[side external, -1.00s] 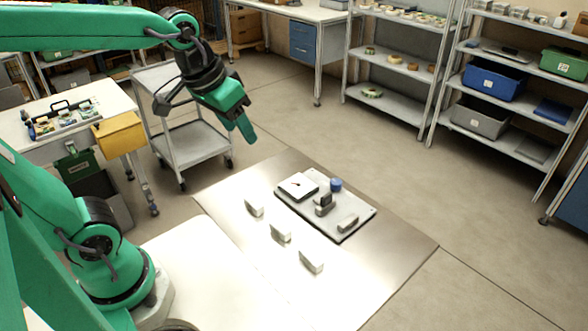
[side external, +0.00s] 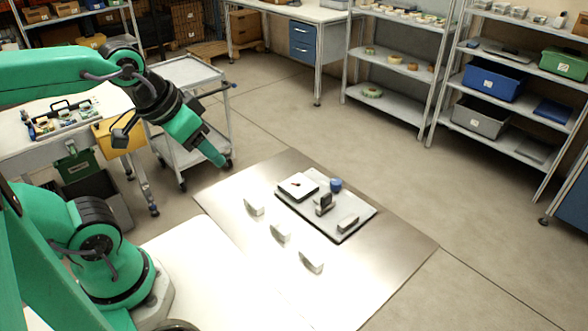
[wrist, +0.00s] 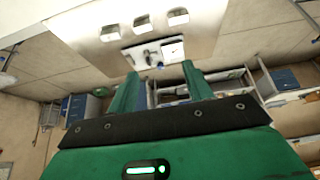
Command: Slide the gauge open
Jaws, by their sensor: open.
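The gauge is a grey plate (side external: 340,226) lying on a metal sheet. It carries a white square dial (side external: 298,186) with a dark pointer, a blue knob (side external: 335,185), a dark grey sliding block (side external: 324,203) and a lighter grey end block (side external: 348,223). A gap shows between the two blocks. In the wrist view the gauge plate (wrist: 127,55) appears beyond the fingers, small and upside down. My gripper (side external: 219,161) is in the air, left of the gauge and apart from it. In the wrist view my gripper (wrist: 159,70) has its two green fingers apart, with nothing held.
Three white blocks stand in a row on the metal sheet (side external: 390,245), in front of the gauge: one at left (side external: 253,206), one in the middle (side external: 280,232), one at right (side external: 311,261). A grey cart (side external: 190,75) stands behind my gripper. Shelves (side external: 400,60) are farther back.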

